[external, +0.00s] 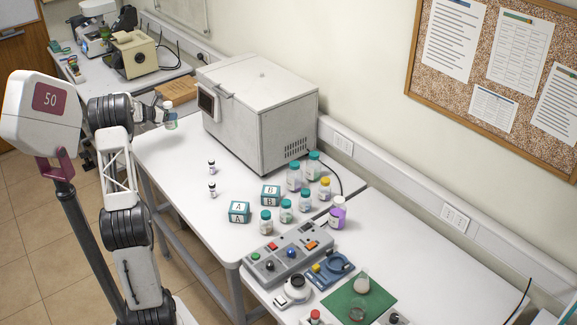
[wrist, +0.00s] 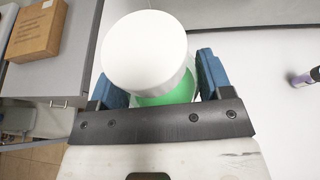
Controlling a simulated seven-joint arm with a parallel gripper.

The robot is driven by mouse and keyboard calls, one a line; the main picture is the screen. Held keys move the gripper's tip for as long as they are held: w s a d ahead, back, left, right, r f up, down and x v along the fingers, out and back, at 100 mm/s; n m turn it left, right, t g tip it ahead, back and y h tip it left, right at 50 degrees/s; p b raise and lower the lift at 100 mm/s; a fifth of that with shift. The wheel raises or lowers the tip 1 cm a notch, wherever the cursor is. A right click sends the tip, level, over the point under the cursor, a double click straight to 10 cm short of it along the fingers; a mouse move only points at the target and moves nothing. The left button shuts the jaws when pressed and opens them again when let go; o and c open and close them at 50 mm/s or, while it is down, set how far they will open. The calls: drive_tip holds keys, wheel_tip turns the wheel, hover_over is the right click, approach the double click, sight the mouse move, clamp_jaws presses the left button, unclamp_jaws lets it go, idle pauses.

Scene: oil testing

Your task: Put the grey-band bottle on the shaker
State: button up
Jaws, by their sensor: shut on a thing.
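My gripper (wrist: 155,85) is shut on a bottle (wrist: 148,50) with a wide white top and green below it. In the external view the held bottle (external: 170,121) is raised over the far left end of the white table, left of the big grey box. No grey band can be made out on it. Two small white vials with dark parts, a far vial (external: 212,166) and a near vial (external: 212,189), stand apart on the table. I cannot tell for sure which device is the shaker; a small white round-topped device (external: 294,287) stands near the front.
The big grey box instrument (external: 262,110) stands against the wall. Several capped bottles, lettered A and B blocks (external: 239,212), a purple bottle (external: 337,212) and a grey control panel (external: 288,253) fill the middle. A cardboard box (wrist: 37,30) lies at left. The table's left part is mostly clear.

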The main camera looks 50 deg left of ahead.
sight(170, 124)
drive_tip(key=shift+m+h, duration=0.5)
drive_tip(key=shift+h, duration=0.1)
drive_tip(key=d+f, duration=0.2)
drive_tip(key=f, duration=0.1)
drive_tip(key=s+d+f, duration=0.1)
drive_tip(key=shift+f, duration=0.25)
drive_tip(key=shift+f, duration=1.95)
drive_tip(key=shift+f, duration=0.15)
drive_tip(key=shift+f, duration=1.9)
drive_tip(key=o, duration=1.3)
drive_tip(key=shift+f, duration=0.15)
drive_tip(key=shift+r, duration=0.2)
